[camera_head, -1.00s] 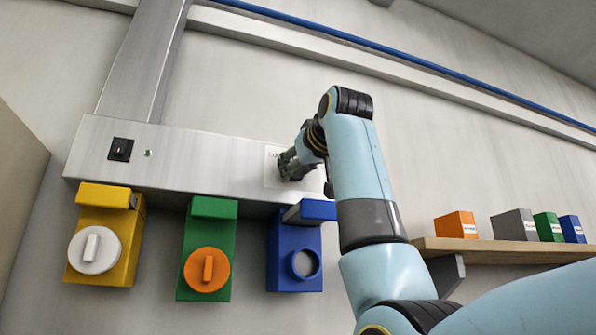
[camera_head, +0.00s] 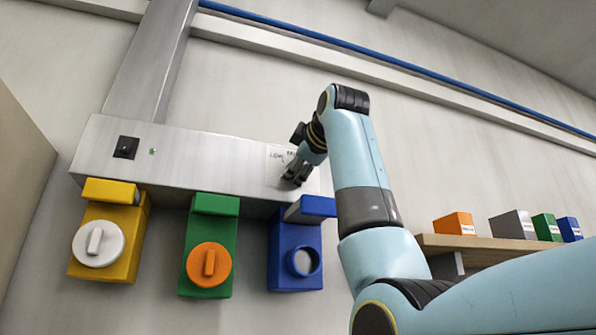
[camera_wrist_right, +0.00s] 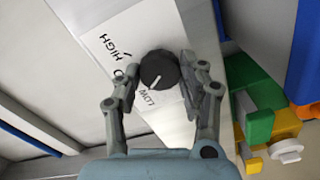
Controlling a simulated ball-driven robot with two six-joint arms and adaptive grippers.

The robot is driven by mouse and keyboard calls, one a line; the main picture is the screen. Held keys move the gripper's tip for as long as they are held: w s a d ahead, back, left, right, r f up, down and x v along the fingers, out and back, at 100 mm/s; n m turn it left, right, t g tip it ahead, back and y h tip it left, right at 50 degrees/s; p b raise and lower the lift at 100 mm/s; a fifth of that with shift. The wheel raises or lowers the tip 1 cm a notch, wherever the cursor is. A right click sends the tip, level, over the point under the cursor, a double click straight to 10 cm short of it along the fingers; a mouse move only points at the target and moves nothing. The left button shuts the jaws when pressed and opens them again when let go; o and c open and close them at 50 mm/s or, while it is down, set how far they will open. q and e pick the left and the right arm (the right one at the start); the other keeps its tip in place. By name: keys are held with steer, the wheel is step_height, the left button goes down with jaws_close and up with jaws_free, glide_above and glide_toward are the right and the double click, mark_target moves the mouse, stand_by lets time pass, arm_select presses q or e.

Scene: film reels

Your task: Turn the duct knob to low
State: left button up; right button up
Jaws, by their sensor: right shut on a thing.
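The duct knob (camera_wrist_right: 158,69) is a round black dial with a white pointer line, on a white label plate (camera_wrist_right: 92,25). In the wrist view the plate reads HIGH at upper left and LOW below the knob; middle lettering is partly hidden. The pointer slants down-left, on the LOW side. My right gripper (camera_wrist_right: 160,67) has a finger on each side of the knob and is shut on it. In the head view my right gripper (camera_head: 295,173) is at the right end of the metal duct (camera_head: 215,165) and hides the knob. My left gripper is not in view.
Below the duct hang a yellow box (camera_head: 128,250) with a white dial, a green box (camera_head: 218,225) with an orange dial, and a blue box (camera_head: 285,240) with a round opening. A shelf (camera_head: 500,243) with small boxes is at right. A black switch (camera_head: 126,147) is at left.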

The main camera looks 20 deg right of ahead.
steer(key=shift+n+b, duration=0.3)
steer(key=shift+n, duration=0.7)
steer(key=o, duration=1.2)
steer(key=s, duration=1.2)
steer(key=shift+d, duration=0.2)
steer(key=shift+f, duration=0.1)
